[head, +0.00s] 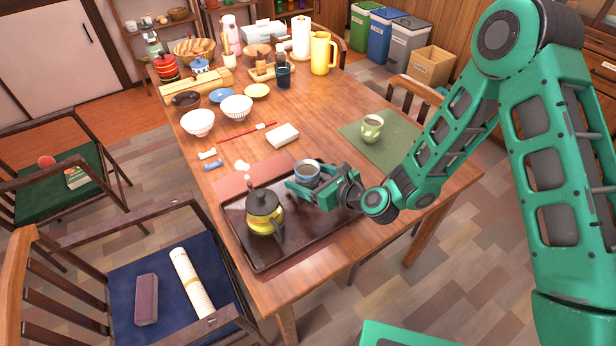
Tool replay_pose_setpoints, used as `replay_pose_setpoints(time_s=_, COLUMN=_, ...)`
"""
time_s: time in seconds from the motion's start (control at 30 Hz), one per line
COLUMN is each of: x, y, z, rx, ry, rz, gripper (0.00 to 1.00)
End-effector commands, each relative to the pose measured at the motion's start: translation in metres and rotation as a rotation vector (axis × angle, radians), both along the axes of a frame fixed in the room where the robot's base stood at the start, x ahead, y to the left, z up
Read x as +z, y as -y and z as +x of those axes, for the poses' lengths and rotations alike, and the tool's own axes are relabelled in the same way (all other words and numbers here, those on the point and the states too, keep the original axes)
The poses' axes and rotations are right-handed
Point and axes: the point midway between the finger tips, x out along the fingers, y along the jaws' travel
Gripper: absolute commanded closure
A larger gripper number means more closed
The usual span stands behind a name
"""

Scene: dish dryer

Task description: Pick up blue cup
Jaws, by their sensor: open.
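A blue cup (307,173) with a pale rim stands upright at the far edge of a dark tray (262,259) on the wooden table. My gripper (303,184) is open, low beside the cup, with its fingers reaching in from the right around the cup's near side. Whether the fingers touch the cup I cannot tell. The cup's lower part is partly hidden by my gripper.
A yellow and dark teapot (264,213) stands on the tray left of my gripper. A green cup (372,128) sits on a green mat (408,148) to the right. A white block (282,136) lies behind. Bowls and a yellow pitcher (322,54) stand farther back.

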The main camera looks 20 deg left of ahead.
Motion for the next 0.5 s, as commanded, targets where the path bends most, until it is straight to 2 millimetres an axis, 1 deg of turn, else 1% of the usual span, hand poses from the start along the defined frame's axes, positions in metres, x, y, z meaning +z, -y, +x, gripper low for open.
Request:
replay_pose_setpoints(time_s=0.03, x=0.0, y=0.0, z=-0.0001, rx=0.0, ry=0.0, rz=0.0, gripper=0.24)
replay_pose_setpoints(time_s=0.23, x=0.0002, y=0.0001, z=-0.0003, rx=0.0, ry=0.0, rz=0.0, gripper=0.72)
replay_pose_setpoints(time_s=0.27, x=0.0002, y=0.0002, z=-0.0002, rx=0.0, ry=0.0, rz=0.0, gripper=0.74)
replay_pose_setpoints(time_s=0.5, x=0.0008, y=0.0, z=-0.0002, rx=0.0, ry=0.001, rz=0.001, gripper=0.74)
